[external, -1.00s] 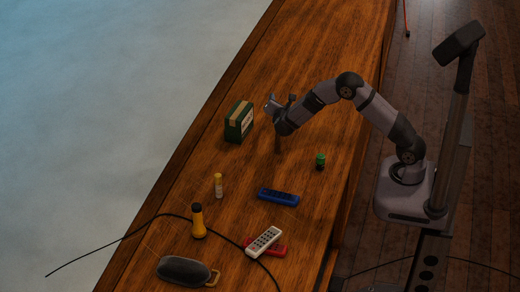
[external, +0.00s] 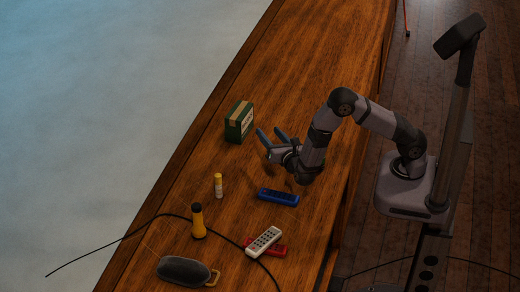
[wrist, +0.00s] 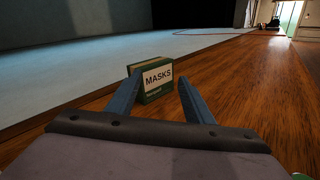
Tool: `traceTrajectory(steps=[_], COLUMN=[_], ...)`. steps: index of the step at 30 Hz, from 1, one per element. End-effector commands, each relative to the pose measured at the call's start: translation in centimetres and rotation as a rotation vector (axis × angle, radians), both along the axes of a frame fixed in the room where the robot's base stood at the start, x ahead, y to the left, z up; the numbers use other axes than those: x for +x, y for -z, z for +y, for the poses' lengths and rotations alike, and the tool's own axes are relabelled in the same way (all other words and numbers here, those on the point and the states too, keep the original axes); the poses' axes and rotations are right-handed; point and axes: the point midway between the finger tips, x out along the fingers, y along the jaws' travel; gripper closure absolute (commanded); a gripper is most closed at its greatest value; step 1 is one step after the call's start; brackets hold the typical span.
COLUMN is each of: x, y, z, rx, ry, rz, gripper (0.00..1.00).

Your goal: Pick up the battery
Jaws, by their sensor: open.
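My gripper (external: 270,135) is open and empty, just above the desk, its fingers pointing toward the green box. In the wrist view both fingers (wrist: 160,82) are spread with nothing between them but the box beyond. No thing is clearly marked as the battery. A small green cylinder, a possible battery, is hidden behind my arm in the external view; a bit of green (wrist: 300,177) shows at the bottom right corner of the wrist view. A small upright yellow-and-white cylinder (external: 218,187) stands left of the blue object, apart from my gripper.
The green box (external: 239,122), labelled MASKS in the wrist view (wrist: 155,82), stands ahead of the fingers. The far desk is clear.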

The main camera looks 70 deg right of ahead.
Motion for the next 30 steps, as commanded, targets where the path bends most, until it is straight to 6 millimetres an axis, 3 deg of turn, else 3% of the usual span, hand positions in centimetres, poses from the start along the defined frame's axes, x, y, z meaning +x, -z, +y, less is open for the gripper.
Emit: traceTrajectory(steps=[3,9,15,21,30], x=[-4.9,-12.9,-18.1,-20.0,-20.1], y=[1.4,1.8,0.8,0.2,1.1], z=[1.7,2.5,2.0,1.7,1.6], rx=[-0.003,-0.050,-0.109,-0.135,-0.138], ry=[0.034,0.109,0.163,0.185,0.187], rz=[0.061,0.130,0.158,0.162,0.163], gripper=[0.53,0.53,0.53,0.53,0.53])
